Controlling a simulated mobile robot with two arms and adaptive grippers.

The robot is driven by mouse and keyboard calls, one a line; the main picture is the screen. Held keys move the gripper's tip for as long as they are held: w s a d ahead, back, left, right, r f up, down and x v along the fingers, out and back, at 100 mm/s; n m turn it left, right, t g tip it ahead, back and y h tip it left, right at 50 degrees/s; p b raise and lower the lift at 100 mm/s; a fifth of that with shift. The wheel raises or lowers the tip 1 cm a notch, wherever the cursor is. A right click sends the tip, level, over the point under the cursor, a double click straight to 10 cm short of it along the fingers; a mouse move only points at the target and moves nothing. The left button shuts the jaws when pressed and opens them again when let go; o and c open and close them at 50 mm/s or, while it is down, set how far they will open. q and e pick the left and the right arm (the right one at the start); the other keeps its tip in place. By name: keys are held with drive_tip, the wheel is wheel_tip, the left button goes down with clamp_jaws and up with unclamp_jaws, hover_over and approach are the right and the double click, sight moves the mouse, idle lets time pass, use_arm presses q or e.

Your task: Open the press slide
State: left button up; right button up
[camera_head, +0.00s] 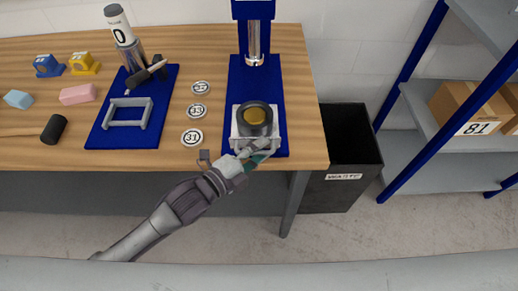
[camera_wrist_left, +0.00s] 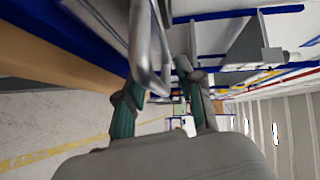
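The blue press (camera_head: 254,75) stands at the right end of the wooden table. Its pale slide (camera_head: 240,132) sits low on the blue base and carries a dark ring with a yellow centre (camera_head: 257,117). A grey tubular handle (camera_wrist_left: 148,45) is at the slide's front. My left gripper (camera_head: 248,154) is at that handle, at the table's front edge. In the left wrist view its two teal-padded fingers (camera_wrist_left: 160,85) are apart, with the handle between them, close to the left finger. A gap shows beside the right finger. My right gripper is out of view.
Several numbered round discs (camera_head: 196,111) lie left of the press. A blue board (camera_head: 98,137) with a grey frame (camera_head: 127,112) is further left. A black bin (camera_head: 350,150) stands right of the table, near blue shelving (camera_head: 410,100).

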use_arm(q)
drive_tip(key=shift+s+a, duration=0.1)
drive_tip(key=shift+s+a, duration=0.2)
drive_tip(key=v, duration=1.1)
drive_tip(key=shift+a, duration=0.15)
